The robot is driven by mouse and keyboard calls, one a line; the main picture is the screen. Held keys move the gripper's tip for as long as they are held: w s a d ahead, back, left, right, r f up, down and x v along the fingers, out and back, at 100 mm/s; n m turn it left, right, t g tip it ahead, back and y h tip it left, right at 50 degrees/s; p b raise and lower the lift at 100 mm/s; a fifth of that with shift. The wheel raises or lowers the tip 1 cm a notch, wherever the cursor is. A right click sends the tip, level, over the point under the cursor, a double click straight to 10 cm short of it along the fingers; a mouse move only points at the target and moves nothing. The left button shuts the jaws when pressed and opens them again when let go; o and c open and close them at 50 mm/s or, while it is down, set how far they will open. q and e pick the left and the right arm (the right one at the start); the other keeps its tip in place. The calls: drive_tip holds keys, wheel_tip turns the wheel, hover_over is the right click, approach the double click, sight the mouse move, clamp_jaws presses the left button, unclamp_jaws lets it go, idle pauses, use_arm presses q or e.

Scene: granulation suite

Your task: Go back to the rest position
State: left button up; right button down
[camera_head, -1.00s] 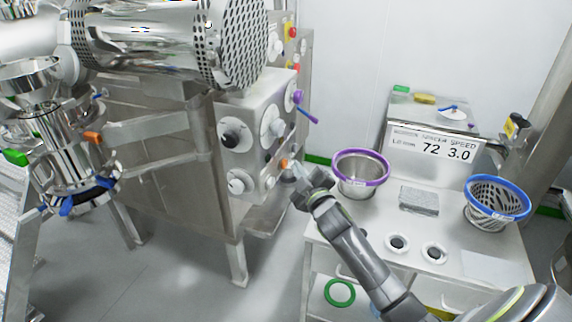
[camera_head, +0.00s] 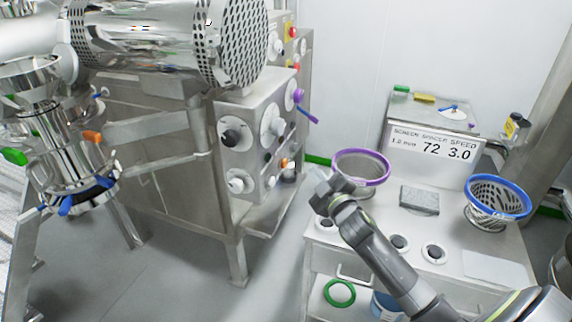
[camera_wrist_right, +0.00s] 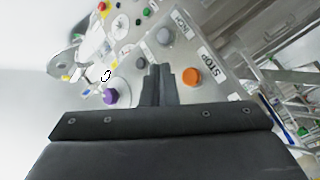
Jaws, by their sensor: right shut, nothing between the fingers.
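My right gripper (camera_head: 322,190) is in front of the purple-rimmed bowl (camera_head: 361,168) at the left end of the white bench, with the arm coming in from the lower right. In the right wrist view its two fingers (camera_wrist_right: 158,84) are together with nothing between them. Beyond the fingers in that view is a control panel with an orange button (camera_wrist_right: 190,77) beside a STOP label and a purple knob (camera_wrist_right: 110,96). The fingers look apart from the panel. My left gripper is not in view.
The steel machine's control box (camera_head: 257,140) stands left of my right gripper. On the bench are a blue-rimmed basket (camera_head: 497,198), a grey block (camera_head: 419,199) and a sign (camera_head: 432,146). A green ring (camera_head: 339,292) lies on the shelf below. Floor (camera_head: 190,270) at lower left is clear.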

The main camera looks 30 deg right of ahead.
idle(0.5)
drive_tip(key=s+a+f+m+g, duration=0.3)
drive_tip(key=s+f+g, duration=0.25)
drive_tip(key=s, duration=0.65)
drive_tip(key=s+a+f+m+g, duration=0.25)
drive_tip(key=s+f+g, duration=0.3)
drive_tip(key=s, duration=0.65)
drive_tip(key=s+a+f+m+g, duration=0.35)
drive_tip(key=s+f, duration=0.25)
drive_tip(key=s, duration=0.6)
wheel_tip(320, 180, down, 25)
drive_tip(key=d+g, duration=0.2)
drive_tip(key=s+a+f+g+b, duration=0.1)
drive_tip(key=s+f, duration=1.4)
drive_tip(key=f, duration=0.2)
drive_tip(key=shift+s+f+y+b, duration=0.2)
drive_tip(key=shift+f+y+b, duration=0.05)
drive_tip(key=shift+y+b, duration=0.1)
